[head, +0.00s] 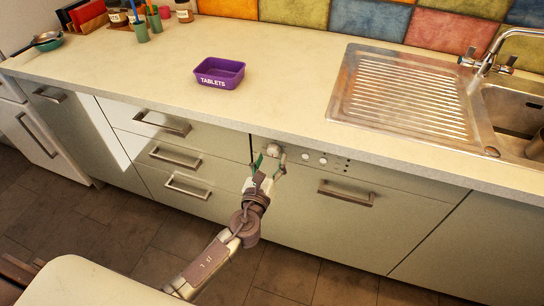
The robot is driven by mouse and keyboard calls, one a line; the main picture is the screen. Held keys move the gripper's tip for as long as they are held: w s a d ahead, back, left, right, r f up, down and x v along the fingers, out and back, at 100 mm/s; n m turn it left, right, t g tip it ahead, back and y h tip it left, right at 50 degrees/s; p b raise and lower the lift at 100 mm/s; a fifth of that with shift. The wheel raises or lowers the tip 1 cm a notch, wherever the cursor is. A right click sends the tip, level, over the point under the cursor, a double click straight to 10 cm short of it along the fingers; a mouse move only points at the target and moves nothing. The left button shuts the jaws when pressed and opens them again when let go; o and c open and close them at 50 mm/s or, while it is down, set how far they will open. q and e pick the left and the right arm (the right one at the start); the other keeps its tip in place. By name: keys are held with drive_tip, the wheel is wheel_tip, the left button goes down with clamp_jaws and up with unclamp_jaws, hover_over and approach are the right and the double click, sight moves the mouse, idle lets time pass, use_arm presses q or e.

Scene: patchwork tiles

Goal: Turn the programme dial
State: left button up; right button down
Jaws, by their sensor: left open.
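The programme dial (272,150) is a round pale knob at the left end of the control panel on the dishwasher front (330,225), just under the worktop edge. My left gripper (270,161) is open right in front of the dial. One fingertip is at the dial's lower left and the other at its lower right. I cannot tell whether either finger touches the dial. The dial's lower part is close to the fingers, and its pointer mark is too small to read. My right gripper is not in view.
Small round buttons (306,157) sit right of the dial, above the dishwasher handle (345,194). The worktop edge overhangs the panel. A purple tub labelled TABLETS (220,73) stands on the worktop, left of the sink drainer (405,95). Drawer handles (187,187) stick out at the left.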

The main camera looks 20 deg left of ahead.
use_arm(q)
drive_tip(key=s, duration=1)
drive_tip(key=shift+s+d, duration=0.15)
drive_tip(key=s+a+f+n+g, duration=0.25)
drive_tip(key=s+f+n, duration=0.2)
drive_tip(key=f, duration=0.65)
drive_tip(key=s+a+f+n+g, duration=0.1)
drive_tip(key=s+f+n+g, duration=0.3)
drive_tip(key=f, duration=0.6)
drive_tip(key=s+a+f+n+g, duration=0.25)
drive_tip(key=f+n, duration=0.25)
drive_tip(key=f, duration=0.6)
drive_tip(key=s+f+n+g, duration=0.2)
drive_tip(key=s+f+n, duration=0.2)
drive_tip(key=s, duration=0.5)
drive_tip(key=s+f+n+g+p, duration=0.1)
drive_tip(key=s+f+n+g, duration=0.2)
drive_tip(key=s+f+n, duration=0.2)
drive_tip(key=s+a+f+n+g, duration=0.1)
drive_tip(key=s+f+n+g, duration=0.2)
drive_tip(key=s, duration=1)
wheel_tip(320, 180, down, 2)
drive_tip(key=n, duration=0.5)
drive_tip(key=shift+s+f+h, duration=0.15)
drive_tip(key=shift+s+h, duration=0.15)
drive_tip(key=shift+s, duration=0.1)
